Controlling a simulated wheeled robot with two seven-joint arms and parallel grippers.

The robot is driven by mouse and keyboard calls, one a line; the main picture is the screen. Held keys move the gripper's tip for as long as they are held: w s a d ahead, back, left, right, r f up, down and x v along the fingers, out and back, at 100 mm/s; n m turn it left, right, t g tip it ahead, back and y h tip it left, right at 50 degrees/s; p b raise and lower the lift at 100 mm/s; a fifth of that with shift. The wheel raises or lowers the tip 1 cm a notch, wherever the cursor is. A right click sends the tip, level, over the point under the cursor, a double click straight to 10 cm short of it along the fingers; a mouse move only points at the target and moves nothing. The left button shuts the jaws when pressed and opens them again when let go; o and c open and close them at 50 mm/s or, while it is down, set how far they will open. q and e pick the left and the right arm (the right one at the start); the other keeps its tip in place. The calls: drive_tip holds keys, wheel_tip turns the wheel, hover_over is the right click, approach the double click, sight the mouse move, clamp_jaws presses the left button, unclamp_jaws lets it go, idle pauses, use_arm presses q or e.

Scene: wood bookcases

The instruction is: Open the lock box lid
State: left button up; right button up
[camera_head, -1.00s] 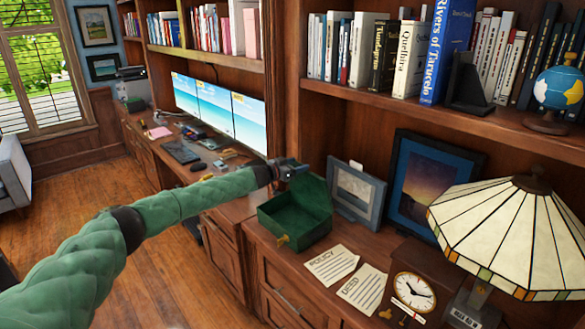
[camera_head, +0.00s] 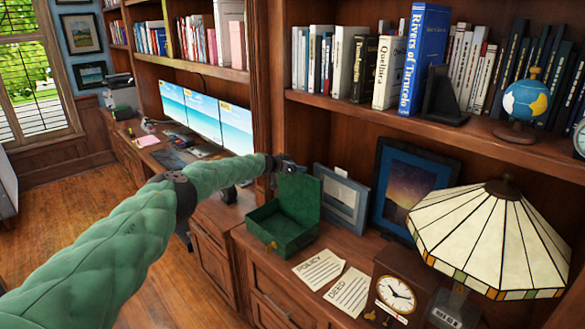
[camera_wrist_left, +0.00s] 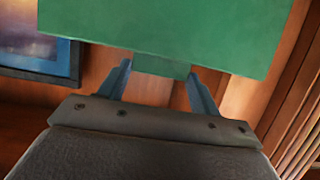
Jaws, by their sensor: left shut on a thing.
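The green lock box (camera_head: 287,240) sits on the wooden counter with its interior showing. Its lid (camera_head: 299,199) stands up steeply at the back of the box. My left gripper (camera_head: 290,166) is at the lid's top edge. In the left wrist view, the two fingers of my left gripper (camera_wrist_left: 160,80) are on either side of a small green tab at the edge of the lid (camera_wrist_left: 170,32), shut on it. A brass-coloured latch (camera_head: 271,246) shows on the box's front. My right gripper is not in view.
Two papers, one headed POLICY (camera_head: 319,269) and one headed DEED (camera_head: 348,292), lie right of the box. A framed picture (camera_head: 341,200) stands close behind it. A clock (camera_head: 396,293) and a stained-glass lamp (camera_head: 488,238) stand farther right.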

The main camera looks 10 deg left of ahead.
use_arm(q)
drive_tip(key=shift+w+d+r, duration=0.1)
drive_tip(key=shift+w+d, duration=0.15)
drive_tip(key=shift+w, duration=0.05)
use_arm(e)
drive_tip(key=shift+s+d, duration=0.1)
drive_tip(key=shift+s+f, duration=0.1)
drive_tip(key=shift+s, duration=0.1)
use_arm(q)
drive_tip(key=o, duration=1.3)
drive_tip(key=shift+d, duration=0.1)
drive_tip(key=shift+c, duration=0.2)
drive_tip(key=shift+o, duration=0.7)
drive_tip(key=shift+w, duration=0.1)
